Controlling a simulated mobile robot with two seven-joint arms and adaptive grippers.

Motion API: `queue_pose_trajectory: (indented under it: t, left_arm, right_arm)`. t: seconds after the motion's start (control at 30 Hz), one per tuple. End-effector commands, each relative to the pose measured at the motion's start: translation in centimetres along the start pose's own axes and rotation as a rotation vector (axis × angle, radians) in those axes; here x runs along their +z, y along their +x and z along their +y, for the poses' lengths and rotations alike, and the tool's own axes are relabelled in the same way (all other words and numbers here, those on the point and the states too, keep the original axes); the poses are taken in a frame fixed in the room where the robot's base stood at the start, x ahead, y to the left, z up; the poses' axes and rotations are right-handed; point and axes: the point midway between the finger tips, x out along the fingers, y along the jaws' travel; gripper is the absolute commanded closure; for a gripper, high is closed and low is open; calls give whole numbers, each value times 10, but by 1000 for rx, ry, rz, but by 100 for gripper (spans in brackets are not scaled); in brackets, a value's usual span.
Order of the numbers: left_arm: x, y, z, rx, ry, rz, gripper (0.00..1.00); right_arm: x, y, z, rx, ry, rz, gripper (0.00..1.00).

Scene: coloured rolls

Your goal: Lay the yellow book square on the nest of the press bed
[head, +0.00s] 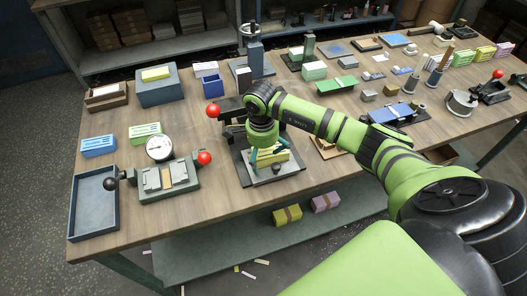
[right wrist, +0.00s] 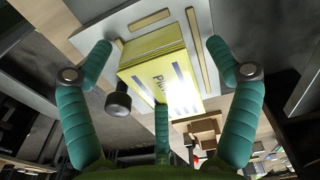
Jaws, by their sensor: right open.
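The yellow book (right wrist: 152,58), with dark bands and lettering, is between the spread fingers of my right gripper (right wrist: 158,68) in the right wrist view. The fingers look apart from its sides. The book lies over the pale press bed (right wrist: 112,28), beside thin brass-coloured strips of the nest (right wrist: 196,48). Its edges run roughly along these strips; I cannot tell whether it is fully square. In the head view my right gripper (head: 268,156) points down over the book (head: 281,155) and the bed plate (head: 288,170), partly hiding them. My left gripper is not in view.
A press frame with a red-knobbed lever (head: 213,111) stands close behind my gripper. A dial gauge (head: 160,147) and a fixture (head: 168,180) are to the left, with an empty blue-grey tray (head: 95,202). Wrapped bundles (head: 287,215) lie on the lower shelf.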

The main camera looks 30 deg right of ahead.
Motion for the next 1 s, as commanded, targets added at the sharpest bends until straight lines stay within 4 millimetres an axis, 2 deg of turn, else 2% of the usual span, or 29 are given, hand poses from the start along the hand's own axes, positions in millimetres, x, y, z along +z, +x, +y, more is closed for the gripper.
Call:
queue_pose_trajectory:
  t: [0.33, 1.0]
  left_arm:
    - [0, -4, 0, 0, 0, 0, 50]
    - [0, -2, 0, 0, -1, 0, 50]
  right_arm:
    - [0, 1, 9, 5, 0, 3, 1]
    - [2, 2, 13, 6, -1, 1, 1]
